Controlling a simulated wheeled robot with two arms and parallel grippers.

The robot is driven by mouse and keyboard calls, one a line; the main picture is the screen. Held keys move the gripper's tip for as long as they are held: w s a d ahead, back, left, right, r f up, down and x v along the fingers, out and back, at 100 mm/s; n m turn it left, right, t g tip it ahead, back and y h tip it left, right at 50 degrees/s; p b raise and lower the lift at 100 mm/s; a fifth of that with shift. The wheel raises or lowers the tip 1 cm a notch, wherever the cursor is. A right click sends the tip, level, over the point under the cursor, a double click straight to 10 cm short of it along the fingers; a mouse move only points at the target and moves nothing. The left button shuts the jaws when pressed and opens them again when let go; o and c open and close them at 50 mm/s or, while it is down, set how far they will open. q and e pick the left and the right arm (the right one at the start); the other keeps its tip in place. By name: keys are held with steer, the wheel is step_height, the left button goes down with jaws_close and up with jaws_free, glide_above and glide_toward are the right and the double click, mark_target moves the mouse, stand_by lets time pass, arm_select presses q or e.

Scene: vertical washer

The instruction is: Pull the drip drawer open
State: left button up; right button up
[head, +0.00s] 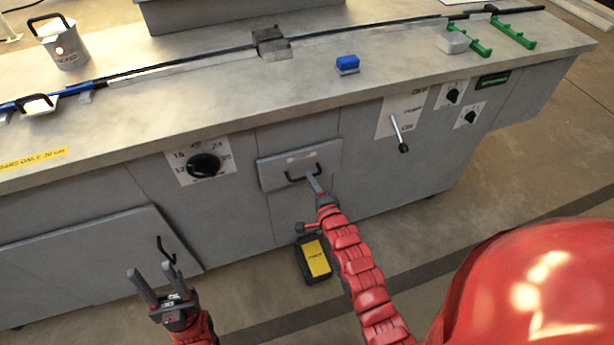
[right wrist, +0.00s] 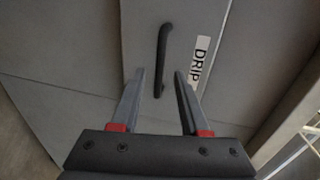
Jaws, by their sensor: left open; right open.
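The drip drawer (head: 270,175) is a grey front panel in the machine's side below the counter. It also shows in the right wrist view (right wrist: 142,35), with a white label reading DRIP (right wrist: 198,60). Its black bar handle (head: 291,179) shows in the right wrist view (right wrist: 162,58) too. My right gripper (head: 312,182) is open at the handle; in the right wrist view its fingers (right wrist: 158,78) are apart, with the handle's near end between their tips. I cannot tell whether they touch it. My left gripper (head: 153,273) is open and empty, in front of the lower left panel.
A black-and-yellow box (head: 316,260) lies on the floor below the drawer. A dial (head: 204,166) is left of the drawer and a lever (head: 398,133) is to its right. A lower left panel (head: 100,258) has its own black handle (head: 165,249).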

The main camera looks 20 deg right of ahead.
steer(key=shift+x, duration=1.9)
steer(key=shift+c, duration=0.3)
jaws_close()
steer(key=shift+f, duration=0.1)
